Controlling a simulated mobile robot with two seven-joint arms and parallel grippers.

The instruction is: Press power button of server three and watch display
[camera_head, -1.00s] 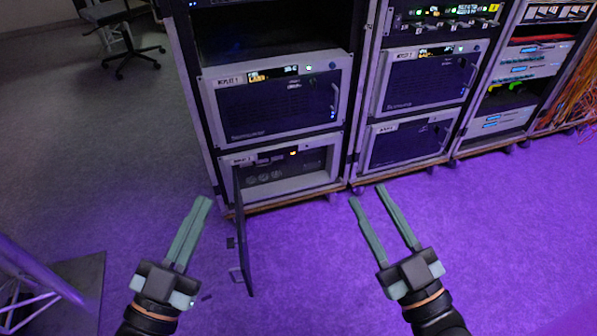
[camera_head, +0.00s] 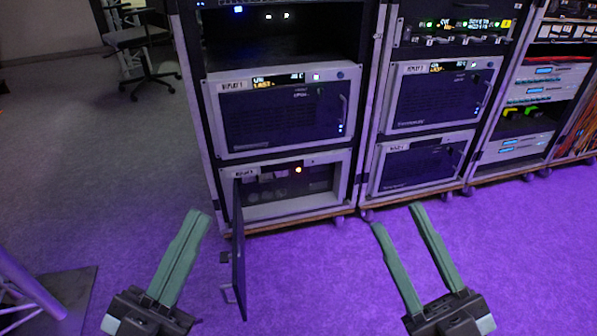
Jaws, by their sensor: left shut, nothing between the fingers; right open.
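The lower server (camera_head: 330,205) in the left rack has its front door (camera_head: 239,250) swung open towards me. My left gripper (camera_head: 198,213) is shut and empty over the floor, left of the open door.
The middle rack holds two more servers, the upper (camera_head: 437,98) with a lit display and the lower (camera_head: 418,163) closed. A rack with orange cables (camera_head: 582,128) stands far right. An office chair (camera_head: 143,50) is back left. A truss foot (camera_head: 70,300) is front left. The purple-lit floor between is clear.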

